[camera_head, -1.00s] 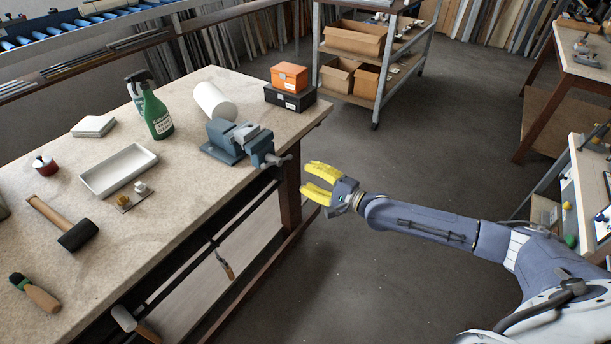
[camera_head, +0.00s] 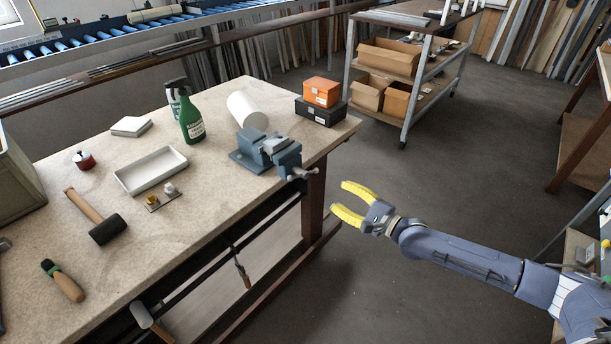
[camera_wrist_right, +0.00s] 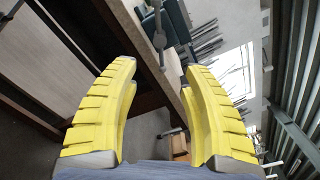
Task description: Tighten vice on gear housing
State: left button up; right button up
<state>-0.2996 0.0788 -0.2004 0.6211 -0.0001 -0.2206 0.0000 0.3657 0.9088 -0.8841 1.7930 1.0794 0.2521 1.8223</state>
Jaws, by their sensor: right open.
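The blue-grey vice (camera_head: 250,157) stands at the right front edge of the workbench, its screw and handle bar (camera_head: 303,173) sticking out past the edge. A lighter grey block (camera_head: 274,144) shows at its jaws; I cannot tell whether it is the gear housing. My right gripper (camera_head: 342,198), with yellow fingers, is open and empty beyond the bench edge, right of and below the handle, not touching it. In the right wrist view, the handle bar (camera_wrist_right: 159,38) shows beyond the gap between the spread fingers (camera_wrist_right: 160,75). My left gripper is not in view.
On the bench (camera_head: 215,205) are a white tray (camera_head: 150,170), green bottle (camera_head: 191,120), white cylinder (camera_head: 246,111), orange box (camera_head: 321,91), black box (camera_head: 320,111) and mallet (camera_head: 107,229). A shelf cart (camera_head: 405,135) stands behind. The floor right of the bench is open.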

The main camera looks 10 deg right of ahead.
aim_at(305, 175)
jog(key=x, duration=1.4)
jog(key=shift+w+a, duration=0.3)
jog(key=shift+o, duration=0.2)
grip_shut()
